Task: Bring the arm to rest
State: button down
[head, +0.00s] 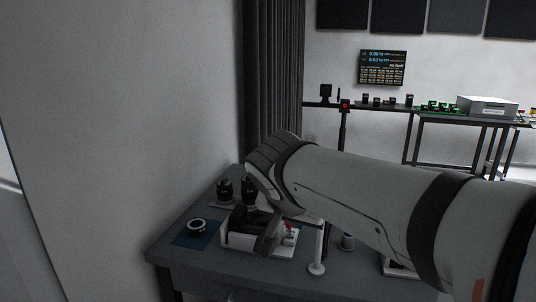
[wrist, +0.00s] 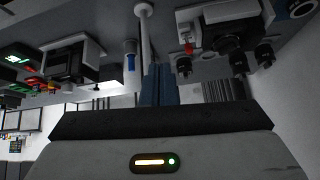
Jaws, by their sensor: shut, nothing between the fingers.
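My arm (head: 365,195) reaches from the lower right across the head view to above the near table (head: 200,262). Its wrist end is over the middle of that table, and the fingertips cannot be made out there. In the wrist view, which looks upside down, my gripper (wrist: 159,70) shows as two blue-grey fingers close together. It is shut and holds nothing. The fingers point toward the table items, between a white post (wrist: 145,30) and a white device (wrist: 190,25). I cannot tell how far the fingers are from them.
On the near table are the white device (head: 235,241) with red parts, black knobs (head: 225,189), a blue mat (head: 186,241) with a ring-shaped piece (head: 196,226), and a white post (head: 316,268). A wall stands close at left. Another bench (head: 450,119) with equipment stands behind.

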jog(key=s+d+f+n+g+y+p, duration=0.2)
jog(key=s+d+f+n+g+p, duration=0.2)
jog(key=s+d+p, duration=0.5)
jog(key=s+f+p, duration=0.1)
jog(key=s, duration=0.3)
jog(key=shift+d+n+y, duration=0.3)
jog(key=shift+d, duration=0.05)
